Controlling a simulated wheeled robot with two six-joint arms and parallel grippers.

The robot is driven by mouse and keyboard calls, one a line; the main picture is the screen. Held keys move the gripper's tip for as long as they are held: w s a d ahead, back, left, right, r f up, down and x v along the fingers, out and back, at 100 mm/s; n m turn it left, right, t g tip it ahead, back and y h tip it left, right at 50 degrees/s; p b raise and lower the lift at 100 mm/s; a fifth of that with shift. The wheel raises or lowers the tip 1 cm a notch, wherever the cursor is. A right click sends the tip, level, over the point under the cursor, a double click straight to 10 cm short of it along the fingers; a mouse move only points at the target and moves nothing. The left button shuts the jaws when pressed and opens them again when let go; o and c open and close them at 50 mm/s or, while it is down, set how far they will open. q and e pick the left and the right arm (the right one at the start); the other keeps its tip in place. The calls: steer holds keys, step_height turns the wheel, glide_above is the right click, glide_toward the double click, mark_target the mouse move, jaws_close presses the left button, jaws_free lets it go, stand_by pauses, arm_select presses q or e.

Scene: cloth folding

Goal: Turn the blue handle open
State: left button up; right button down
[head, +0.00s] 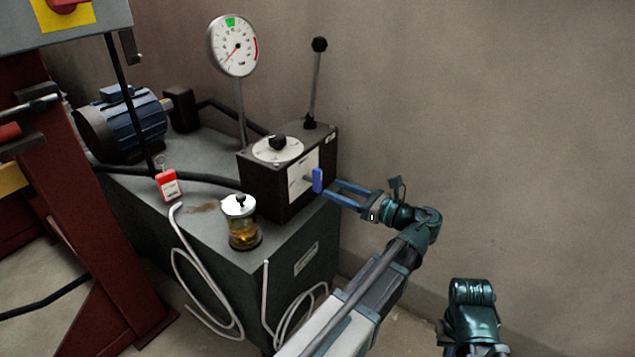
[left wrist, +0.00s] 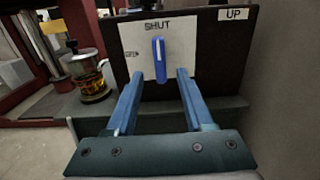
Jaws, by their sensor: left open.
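The blue handle (head: 318,180) sits on the white plate on the side of the dark valve box (head: 262,190). In the left wrist view the blue handle (left wrist: 159,60) stands upright, its upper end towards the word SHUT; a small label, apparently OPEN, is to its left. My left gripper (head: 330,190) is open and empty, its fingers pointing at the handle. In the left wrist view the left gripper's fingertips (left wrist: 159,76) lie either side of the handle's lower end; I cannot tell whether they reach its depth. My right gripper is not seen, only a teal part of my arm.
The box stands on a grey-green tank (head: 290,255). A gauge (head: 234,46), a black-knobbed lever (head: 316,80), an oil jar (head: 241,222) and a blue motor (head: 125,120) stand around it. The wall (head: 480,120) is close behind; space at right is free.

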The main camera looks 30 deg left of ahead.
mark_target(321, 184)
arm_select(q)
steer(key=a, duration=0.6)
steer(key=shift+w+a, duration=0.3)
jaws_close()
